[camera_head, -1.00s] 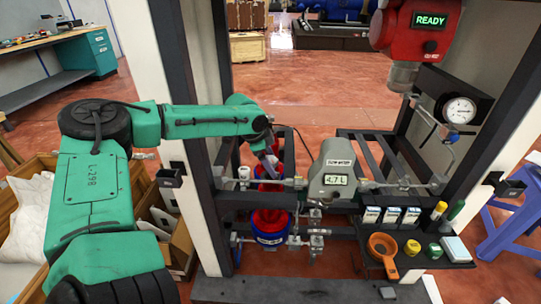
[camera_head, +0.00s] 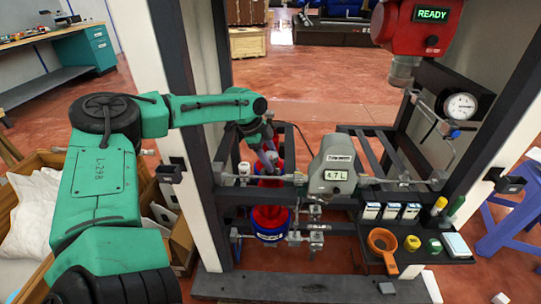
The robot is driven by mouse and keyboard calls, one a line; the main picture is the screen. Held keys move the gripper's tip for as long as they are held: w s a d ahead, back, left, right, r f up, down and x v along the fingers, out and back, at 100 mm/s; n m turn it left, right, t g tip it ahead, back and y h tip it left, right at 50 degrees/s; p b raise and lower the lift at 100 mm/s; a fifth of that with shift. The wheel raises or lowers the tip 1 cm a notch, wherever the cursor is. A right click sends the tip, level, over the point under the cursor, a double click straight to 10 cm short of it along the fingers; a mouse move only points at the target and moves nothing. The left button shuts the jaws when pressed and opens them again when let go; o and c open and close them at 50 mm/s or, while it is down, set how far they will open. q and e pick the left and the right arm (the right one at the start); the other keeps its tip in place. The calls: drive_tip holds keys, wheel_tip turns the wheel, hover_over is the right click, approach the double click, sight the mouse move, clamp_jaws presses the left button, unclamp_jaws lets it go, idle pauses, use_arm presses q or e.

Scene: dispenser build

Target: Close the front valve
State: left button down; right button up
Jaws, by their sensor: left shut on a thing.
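My left gripper (camera_head: 269,163) points down at the horizontal pipe (camera_head: 225,181) on the left of the dispenser frame. It is shut on a red part (camera_head: 270,183) at this pipe; the fingers hide much of it, so I cannot tell its exact shape or which valve it belongs to. A red neck (camera_head: 268,216) and a blue container (camera_head: 270,237) stand below. More metal fittings (camera_head: 316,238) sit on the lower pipe. The grey meter (camera_head: 332,165) reading 4.7 L is right of the gripper. My right gripper is not in view.
The red dispenser head (camera_head: 417,25) reads READY, with a pressure gauge (camera_head: 460,107) beside it. A black shelf (camera_head: 432,252) at right holds small boxes, an orange ring tool (camera_head: 382,244) and markers. Dark frame posts stand on both sides of the pipes.

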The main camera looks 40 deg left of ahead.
use_arm(q)
drive_tip(key=shift+w+f+m+b, duration=0.1)
drive_tip(key=shift+f+m+b, duration=0.1)
drive_tip(key=shift+m+b, duration=0.55)
drive_tip(key=shift+r+m+g+h, duration=0.1)
drive_tip(key=shift+m+g+h, duration=0.2)
drive_tip(key=shift+m, duration=0.15)
drive_tip(key=shift+r, duration=0.15)
drive_tip(key=shift+m, duration=0.3)
drive_tip(key=shift+c, duration=1.3)
unclamp_jaws()
